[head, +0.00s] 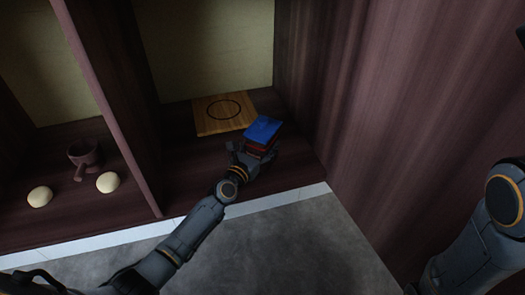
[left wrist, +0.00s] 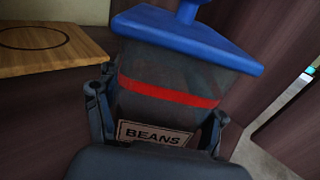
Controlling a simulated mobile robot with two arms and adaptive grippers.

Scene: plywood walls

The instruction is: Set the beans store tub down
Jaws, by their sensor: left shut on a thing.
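The beans store tub (head: 263,130) has a blue lid, a dark see-through body and a red band. In the left wrist view the tub (left wrist: 170,85) shows a label reading BEANS. My left gripper (head: 252,153) is shut on the tub, with a finger on each side of its body. The tub is in the right-hand bay, close to the right front corner of a wooden board (head: 212,127) marked with a black circle. The board also shows in the left wrist view (left wrist: 70,62), left of the tub. The tub's base is hidden, so I cannot tell whether it touches the shelf.
A dark divider (head: 125,120) stands left of the bay and a dark wall (head: 360,120) stands right. The left bay holds a brown mug-like pot (head: 84,153) and two pale round things (head: 40,196) (head: 108,182). The board's circle is empty.

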